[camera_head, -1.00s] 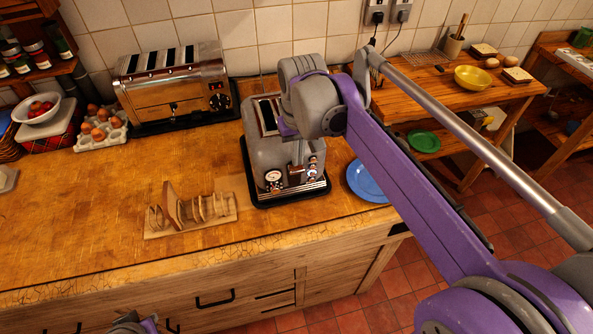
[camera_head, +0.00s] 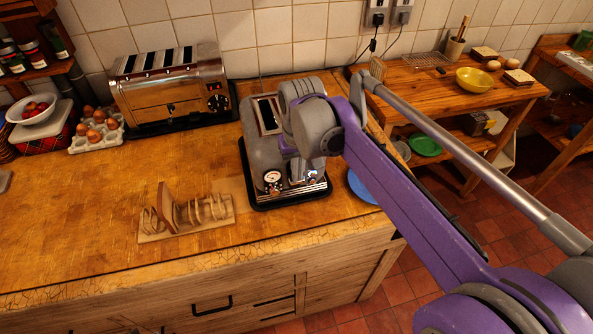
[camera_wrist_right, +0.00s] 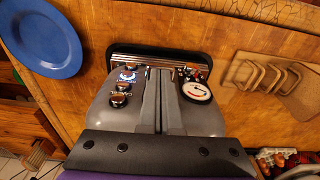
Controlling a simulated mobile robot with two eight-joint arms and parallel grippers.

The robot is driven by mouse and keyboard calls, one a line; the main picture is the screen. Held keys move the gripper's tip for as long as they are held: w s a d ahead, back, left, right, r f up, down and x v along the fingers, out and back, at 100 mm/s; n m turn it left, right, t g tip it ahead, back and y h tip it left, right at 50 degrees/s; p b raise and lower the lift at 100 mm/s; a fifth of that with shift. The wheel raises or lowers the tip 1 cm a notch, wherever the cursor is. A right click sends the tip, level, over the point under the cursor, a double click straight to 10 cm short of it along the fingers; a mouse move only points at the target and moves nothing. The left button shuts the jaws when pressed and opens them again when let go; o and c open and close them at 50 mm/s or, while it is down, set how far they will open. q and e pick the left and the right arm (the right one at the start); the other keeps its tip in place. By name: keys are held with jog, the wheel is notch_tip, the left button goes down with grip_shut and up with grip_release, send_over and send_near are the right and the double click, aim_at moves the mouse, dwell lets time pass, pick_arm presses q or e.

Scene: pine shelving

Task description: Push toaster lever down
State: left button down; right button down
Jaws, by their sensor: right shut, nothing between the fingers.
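The grey toaster (camera_head: 256,155) stands on a black tray on the wooden counter, with a round dial and knobs on its front. My right gripper (camera_head: 296,178) is over the front of this toaster, pointing down. In the right wrist view the gripper (camera_wrist_right: 160,75) is shut and empty, its fingers between the round dial (camera_wrist_right: 196,91) and the knobs (camera_wrist_right: 121,93) on the toaster (camera_wrist_right: 210,121). I cannot make out the lever; the fingers cover the middle of the front. Whether they touch it is unclear. My left gripper is not clearly in view.
A larger chrome toaster (camera_head: 172,92) stands at the back left. A wooden toast rack (camera_head: 185,218) is left of the grey toaster, and a blue plate (camera_head: 362,188) is to its right. Eggs in a carton (camera_head: 97,134) are further left. The counter's front middle is clear.

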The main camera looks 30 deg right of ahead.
notch_tip(320, 180, down, 3)
jog(key=shift+r+b, duration=0.1)
jog(key=shift+b, duration=0.5)
jog(key=s, duration=0.2)
jog(key=s+r+p, duration=0.1)
jog(key=shift+a+r, duration=0.1)
jog(key=shift+a, duration=0.25)
jog(key=shift+w, duration=0.1)
notch_tip(320, 180, up, 11)
jog(key=s, duration=0.1)
jog(key=shift+p, duration=0.45)
jog(key=shift+a, duration=0.1)
